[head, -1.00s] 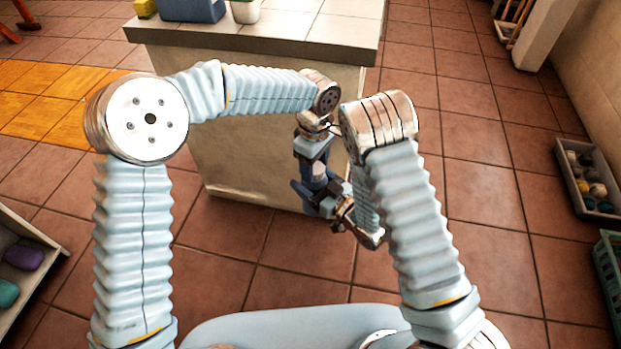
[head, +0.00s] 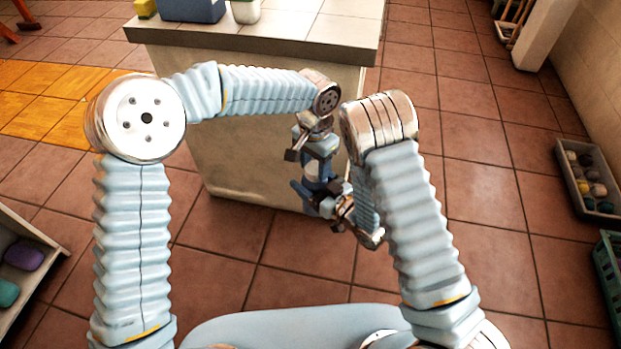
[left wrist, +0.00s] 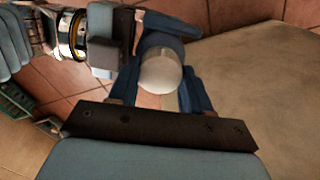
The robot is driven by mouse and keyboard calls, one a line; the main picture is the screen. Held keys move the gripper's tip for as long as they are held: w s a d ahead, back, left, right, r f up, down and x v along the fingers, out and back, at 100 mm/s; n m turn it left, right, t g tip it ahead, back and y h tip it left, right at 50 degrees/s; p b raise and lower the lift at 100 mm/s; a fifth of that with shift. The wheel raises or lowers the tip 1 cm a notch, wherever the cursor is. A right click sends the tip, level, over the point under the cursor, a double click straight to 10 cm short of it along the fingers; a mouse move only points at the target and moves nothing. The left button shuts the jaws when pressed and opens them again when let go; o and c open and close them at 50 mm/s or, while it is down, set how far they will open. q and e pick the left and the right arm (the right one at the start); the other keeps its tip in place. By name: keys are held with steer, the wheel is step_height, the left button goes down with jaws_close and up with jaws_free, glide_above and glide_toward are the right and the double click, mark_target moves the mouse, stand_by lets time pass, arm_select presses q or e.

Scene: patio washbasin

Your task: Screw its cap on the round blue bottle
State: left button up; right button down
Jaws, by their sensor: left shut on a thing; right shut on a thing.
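The white cap (left wrist: 160,74) is between the fingers of my left gripper (left wrist: 160,92) in the left wrist view. It also shows as a small pale patch in the head view (head: 313,171). My left gripper (head: 315,167) points down and is shut on the cap. The round blue bottle (left wrist: 166,24) is below the cap, mostly hidden by it and the fingers. My right gripper (head: 325,200) comes in from the right, below the left one, and is shut on the bottle. Whether the cap's threads are engaged cannot be told.
A counter (head: 285,42) stands close behind the grippers, with a blue container (head: 192,9) and a white pot (head: 245,11) on top. A grey bin of balls (head: 588,184) and a green crate (head: 610,262) are at right. A shelf (head: 38,262) is at left.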

arm_select(q)
steer(key=m, duration=1.4)
steer(key=shift+m, duration=0.4)
steer(key=m, duration=0.3)
steer(key=o, duration=1.2)
steer(key=shift+o, duration=0.2)
step_height(320, 180, up, 12)
steer(key=shift+w+f, duration=0.1)
